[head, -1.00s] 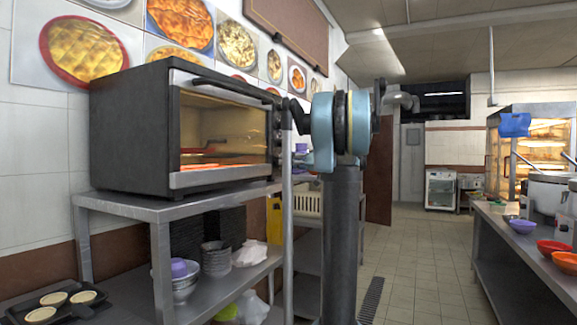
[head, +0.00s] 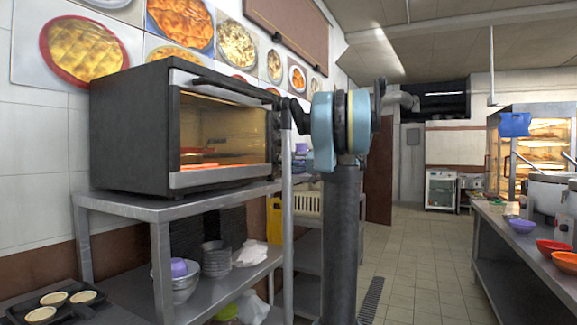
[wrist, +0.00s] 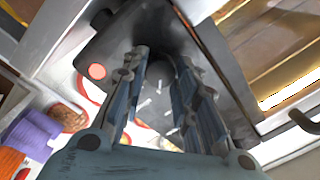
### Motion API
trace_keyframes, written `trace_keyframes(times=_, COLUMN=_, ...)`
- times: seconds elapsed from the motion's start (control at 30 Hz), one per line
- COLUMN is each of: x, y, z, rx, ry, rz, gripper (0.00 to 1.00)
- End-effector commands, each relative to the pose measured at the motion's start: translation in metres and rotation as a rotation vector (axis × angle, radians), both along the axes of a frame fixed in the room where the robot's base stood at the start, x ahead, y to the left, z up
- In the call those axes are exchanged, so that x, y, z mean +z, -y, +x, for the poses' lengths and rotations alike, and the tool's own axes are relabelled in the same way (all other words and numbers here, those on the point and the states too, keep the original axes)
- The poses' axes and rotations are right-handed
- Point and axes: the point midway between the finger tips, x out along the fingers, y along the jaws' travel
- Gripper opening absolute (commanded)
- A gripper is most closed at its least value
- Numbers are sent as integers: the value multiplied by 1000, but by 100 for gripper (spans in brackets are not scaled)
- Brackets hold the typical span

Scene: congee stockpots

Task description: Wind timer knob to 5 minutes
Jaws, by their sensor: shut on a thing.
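The toaster oven (head: 130,130) stands on the metal shelf, its dark control panel at its right front edge. In the wrist view, my gripper (wrist: 163,62) faces this panel (wrist: 115,50). Its two fingers are shut on a dark round timer knob (wrist: 161,72), one finger on either side. White tick marks show on the panel around the knob. The knob's pointer is hidden, so I cannot tell its setting. In the head view, my arm reaches to the oven's right edge and hides most of the panel and the knob.
The oven door handle (head: 235,92) runs close beside my gripper. The metal shelf (head: 190,195) holds bowls and bags on its lower level. A counter (head: 510,240) with bowls stands at the right. The tiled floor (head: 415,270) between is clear.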

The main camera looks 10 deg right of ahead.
Motion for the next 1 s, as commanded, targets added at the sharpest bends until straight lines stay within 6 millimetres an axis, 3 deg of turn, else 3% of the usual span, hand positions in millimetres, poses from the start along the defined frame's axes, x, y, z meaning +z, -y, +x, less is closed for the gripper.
trace_keyframes(times=0.33, x=-1, y=-2, z=0, rx=2, ry=-4, rz=-1, gripper=3)
trace_keyframes(times=0.37, x=-1, y=-2, z=0, rx=2, ry=-3, rz=-1, gripper=29)
trace_keyframes(times=0.43, x=-1, y=-1, z=0, rx=2, ry=-3, rz=-1, gripper=45)
trace_keyframes(times=0.47, x=-1, y=-1, z=0, rx=2, ry=-3, rz=-1, gripper=49)
trace_keyframes(times=0.83, x=0, y=1, z=-1, rx=1, ry=-2, rz=1, gripper=49)
trace_keyframes(times=1.0, x=-1, y=15, z=-9, rx=-3, ry=-2, rz=1, gripper=49)
